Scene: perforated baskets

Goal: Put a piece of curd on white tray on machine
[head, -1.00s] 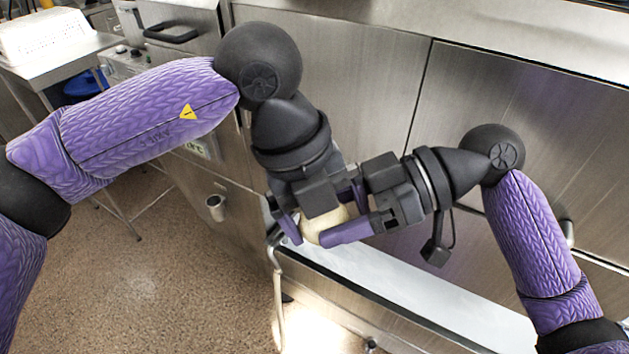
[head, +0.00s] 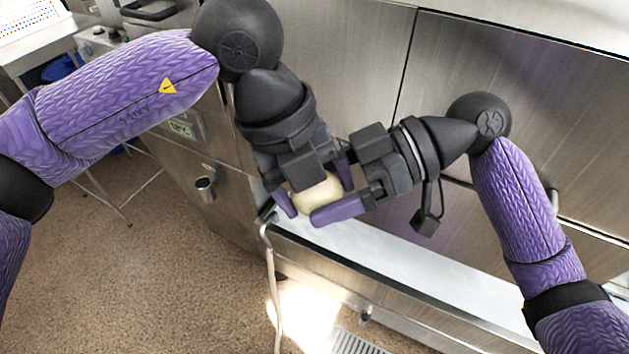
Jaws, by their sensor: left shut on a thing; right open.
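A pale, rounded piece of curd (head: 319,194) is in the middle of the head view, partly hidden by fingers. My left gripper (head: 312,190) comes down from above and is shut on the curd. My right gripper (head: 332,197) reaches in from the right and is open. One of its purple fingers lies along the curd's near side; whether it touches cannot be told. A white perforated tray (head: 28,18) is cut off at the top left corner, on a metal stand.
A long white surface (head: 400,262) in a steel frame runs below my grippers. Steel machine panels (head: 330,60) stand close behind my arms. A small metal cup (head: 205,188) sticks out from the machine at left. Speckled floor (head: 150,270) is open at lower left.

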